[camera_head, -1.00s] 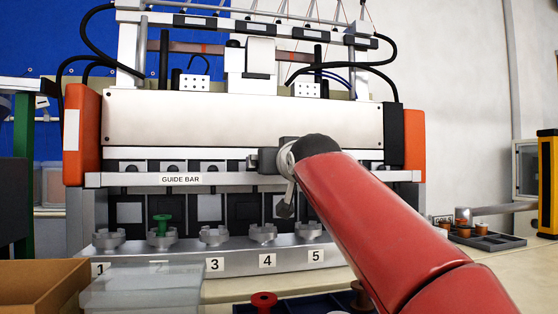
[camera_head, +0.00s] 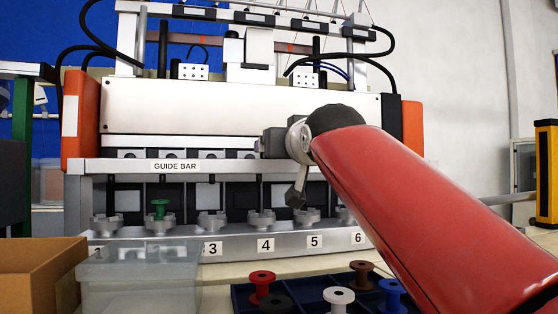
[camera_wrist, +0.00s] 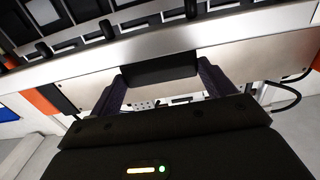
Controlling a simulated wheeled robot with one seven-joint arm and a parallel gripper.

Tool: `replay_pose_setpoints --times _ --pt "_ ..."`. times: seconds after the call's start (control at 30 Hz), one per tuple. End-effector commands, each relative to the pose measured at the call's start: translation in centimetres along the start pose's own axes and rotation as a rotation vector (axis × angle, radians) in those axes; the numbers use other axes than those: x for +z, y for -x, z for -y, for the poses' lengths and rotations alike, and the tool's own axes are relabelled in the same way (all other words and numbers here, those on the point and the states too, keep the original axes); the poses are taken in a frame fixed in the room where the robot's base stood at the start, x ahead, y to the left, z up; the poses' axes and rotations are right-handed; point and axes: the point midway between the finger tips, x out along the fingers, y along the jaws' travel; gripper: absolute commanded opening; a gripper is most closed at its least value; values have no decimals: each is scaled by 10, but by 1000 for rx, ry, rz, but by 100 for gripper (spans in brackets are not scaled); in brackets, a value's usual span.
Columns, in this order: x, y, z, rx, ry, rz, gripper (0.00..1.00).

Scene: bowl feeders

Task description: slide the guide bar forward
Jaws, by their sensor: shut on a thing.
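The guide bar (camera_head: 110,166) is a long silver bar labelled GUIDE BAR, running across the front of the machine above the row of bowls. My gripper (camera_head: 274,142) is at the bar's front, right of the label, with my red arm reaching in from the lower right. In the wrist view, my gripper's two dark fingers (camera_wrist: 162,80) stand either side of a black handle (camera_wrist: 160,68) on the silver bar and are shut on it. My arm and wrist hide the right part of the bar in the head view.
Numbered bowls (camera_head: 212,221) stand below the bar, one with a green spool (camera_head: 159,209). A clear bin (camera_head: 140,285), a cardboard box (camera_head: 35,268) and a dark tray (camera_head: 243,296) of coloured spools lie in front. Orange end covers (camera_head: 77,115) flank the machine.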

Motion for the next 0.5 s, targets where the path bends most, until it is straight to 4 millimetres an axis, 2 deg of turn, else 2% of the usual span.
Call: replay_pose_setpoints --times 0.03,0.17,0.5 --pt "2 12 0 0 -2 -6 41" --pt "1 27 0 0 -2 -5 41" --pt "0 30 0 0 -1 1 41"
